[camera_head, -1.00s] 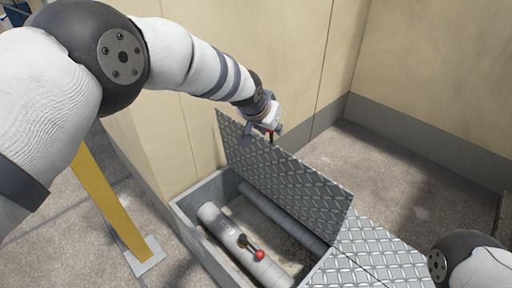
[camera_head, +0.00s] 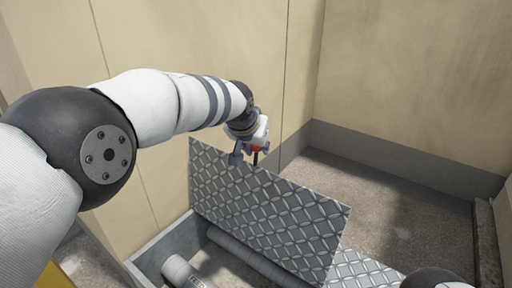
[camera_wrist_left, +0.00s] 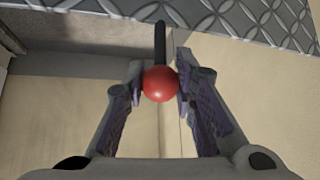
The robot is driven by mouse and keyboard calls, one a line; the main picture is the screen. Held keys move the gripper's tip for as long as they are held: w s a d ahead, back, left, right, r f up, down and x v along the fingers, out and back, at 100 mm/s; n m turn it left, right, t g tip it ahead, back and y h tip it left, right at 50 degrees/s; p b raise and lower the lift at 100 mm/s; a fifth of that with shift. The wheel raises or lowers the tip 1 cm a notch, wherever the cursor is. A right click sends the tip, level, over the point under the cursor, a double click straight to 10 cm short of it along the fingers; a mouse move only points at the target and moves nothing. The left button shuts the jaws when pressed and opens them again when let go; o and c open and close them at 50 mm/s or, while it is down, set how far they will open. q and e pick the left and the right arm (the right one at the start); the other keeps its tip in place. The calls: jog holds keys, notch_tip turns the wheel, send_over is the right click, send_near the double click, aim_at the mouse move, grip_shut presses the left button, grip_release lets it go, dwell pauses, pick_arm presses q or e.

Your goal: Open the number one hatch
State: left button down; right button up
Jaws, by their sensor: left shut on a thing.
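The hatch is a grey diamond-plate lid (camera_head: 265,212), standing steeply raised over a pit in the head view. Its upper edge is also at the top of the left wrist view (camera_wrist_left: 255,18). A red ball knob (camera_wrist_left: 160,84) on a dark stem sits between the fingers of my left gripper (camera_wrist_left: 161,80). In the head view my left gripper (camera_head: 252,150) is at the lid's upper edge, shut on this knob. No number shows on the lid. My right gripper is out of view.
A grey-walled pit (camera_head: 150,256) under the lid holds pipes (camera_head: 262,260). A flat diamond-plate cover (camera_head: 362,270) lies to the right. Beige walls (camera_head: 400,85) stand behind and to the left. Concrete floor (camera_head: 385,205) is clear behind the lid.

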pick_arm(q)
jog(key=c, duration=1.3)
grip_release()
jog(key=v, duration=0.7)
jog(key=shift+s+r, duration=0.2)
